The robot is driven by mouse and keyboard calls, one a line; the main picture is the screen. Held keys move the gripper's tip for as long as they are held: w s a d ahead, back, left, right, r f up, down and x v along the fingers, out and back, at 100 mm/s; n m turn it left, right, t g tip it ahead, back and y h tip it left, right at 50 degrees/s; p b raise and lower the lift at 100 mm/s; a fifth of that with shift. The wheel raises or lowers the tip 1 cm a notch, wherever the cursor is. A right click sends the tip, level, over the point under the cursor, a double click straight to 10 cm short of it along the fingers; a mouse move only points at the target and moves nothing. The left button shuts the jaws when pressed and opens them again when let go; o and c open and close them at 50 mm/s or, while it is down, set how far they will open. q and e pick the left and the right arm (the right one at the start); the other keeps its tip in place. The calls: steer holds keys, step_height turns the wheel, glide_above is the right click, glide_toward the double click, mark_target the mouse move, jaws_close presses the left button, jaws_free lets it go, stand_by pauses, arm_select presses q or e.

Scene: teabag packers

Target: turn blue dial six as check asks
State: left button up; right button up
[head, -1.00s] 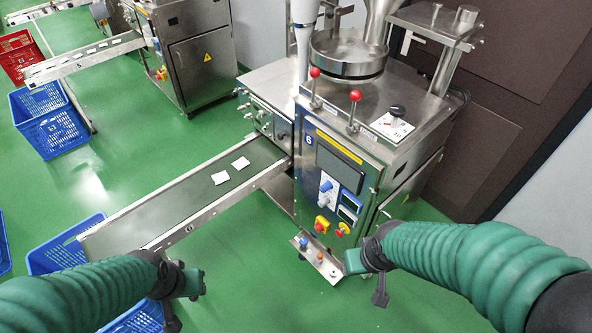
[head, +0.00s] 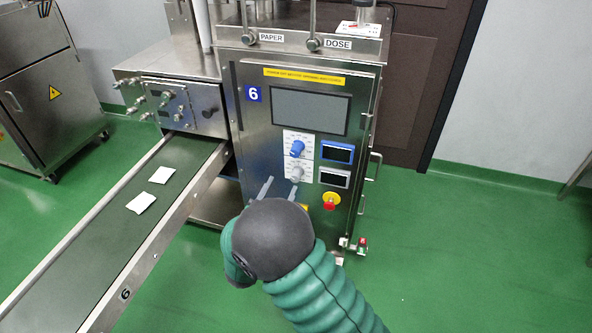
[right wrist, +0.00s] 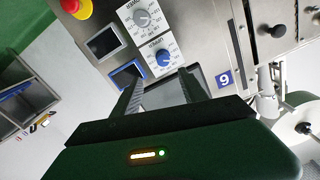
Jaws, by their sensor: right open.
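The machine marked 6 (head: 254,94) stands ahead with its front panel facing me. Its blue dial (head: 297,148) sits on a white scale plate below the dark screen, above a grey dial (head: 296,173). In the right wrist view the blue dial (right wrist: 163,57) lies just beyond the fingertips, roughly between them in the picture, with a gap. Its scale marks are too small to read. My right gripper (head: 280,188) is open and empty, below the dials in the head view; it also shows in the right wrist view (right wrist: 161,84). My left gripper is out of view.
Two small displays (head: 336,152) sit right of the dials, with a red-and-yellow emergency button (head: 330,201) below. A conveyor (head: 106,232) with white teabags runs out to the left. Green floor (head: 480,250) is free at right.

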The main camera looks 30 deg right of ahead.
steer(key=b, duration=0.3)
glide_toward(294, 155)
steer(key=x, duration=0.4)
steer(key=b+x, duration=0.1)
steer(key=x, duration=0.6)
steer(key=shift+d+f, duration=0.1)
steer(key=shift+w+d, duration=0.1)
steer(key=shift+d, duration=0.05)
steer(key=shift+r, duration=0.25)
steer(key=shift+c, duration=0.2)
jaws_close()
